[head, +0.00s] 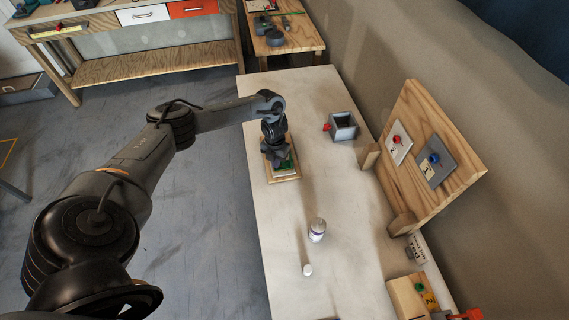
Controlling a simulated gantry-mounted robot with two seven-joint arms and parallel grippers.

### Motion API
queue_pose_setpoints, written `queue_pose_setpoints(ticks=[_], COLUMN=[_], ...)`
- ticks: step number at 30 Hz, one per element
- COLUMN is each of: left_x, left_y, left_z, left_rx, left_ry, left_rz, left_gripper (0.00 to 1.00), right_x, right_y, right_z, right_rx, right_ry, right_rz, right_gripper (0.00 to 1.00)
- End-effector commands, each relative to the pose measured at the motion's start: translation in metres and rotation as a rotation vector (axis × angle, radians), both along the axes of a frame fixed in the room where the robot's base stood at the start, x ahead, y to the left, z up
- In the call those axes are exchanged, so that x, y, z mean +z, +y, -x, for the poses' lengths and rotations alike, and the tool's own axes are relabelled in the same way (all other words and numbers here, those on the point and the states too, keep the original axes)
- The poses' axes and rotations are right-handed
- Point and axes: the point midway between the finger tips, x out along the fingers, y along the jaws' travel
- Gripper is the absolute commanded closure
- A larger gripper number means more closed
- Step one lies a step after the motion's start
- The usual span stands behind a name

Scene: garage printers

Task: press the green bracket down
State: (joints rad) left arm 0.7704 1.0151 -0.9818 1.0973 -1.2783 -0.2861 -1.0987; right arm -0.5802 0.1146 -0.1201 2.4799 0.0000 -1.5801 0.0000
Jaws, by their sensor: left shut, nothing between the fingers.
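The green bracket (286,166) sits on a small wooden board (286,179) on the white table, and only part of it shows. My left gripper (277,160) points down right over the bracket with its fingers shut and nothing between them. The gripper hides much of the bracket, and I cannot tell whether the fingertips touch it. My right gripper is not in view.
A grey open box (343,126) with a red part stands behind to the right. A wooden panel (432,150) with red and blue knobs leans at the right. A white bottle (317,230) and a small white cap (307,270) stand in front. The table's left edge is close to the board.

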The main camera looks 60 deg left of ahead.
Motion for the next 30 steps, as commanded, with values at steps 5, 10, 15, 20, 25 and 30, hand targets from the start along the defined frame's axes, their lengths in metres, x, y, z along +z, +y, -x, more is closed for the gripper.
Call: queue_pose_setpoints(ticks=[5,10,15,20,25,30], left_x=[0.019,0.033,0.042,0.044,0.043,0.043], left_y=[0.000,0.001,0.000,0.000,0.001,0.001], left_z=[-0.001,-0.001,-0.001,-0.001,-0.001,-0.001], left_rx=[0.001,0.001,0.001,0.001,0.001,0.001], left_ry=[-0.002,-0.002,-0.003,-0.003,-0.003,-0.003], left_rz=[0.000,0.000,-0.001,-0.001,-0.001,-0.001], left_gripper=[1.00,1.00,1.00,1.00,1.00,1.00], right_x=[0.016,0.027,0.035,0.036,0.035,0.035], right_y=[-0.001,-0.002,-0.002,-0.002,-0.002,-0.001], right_z=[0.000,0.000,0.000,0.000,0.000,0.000], right_rx=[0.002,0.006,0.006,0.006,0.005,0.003], right_ry=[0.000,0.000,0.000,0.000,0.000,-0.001], right_rz=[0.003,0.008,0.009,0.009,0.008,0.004], right_gripper=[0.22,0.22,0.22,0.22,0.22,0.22])
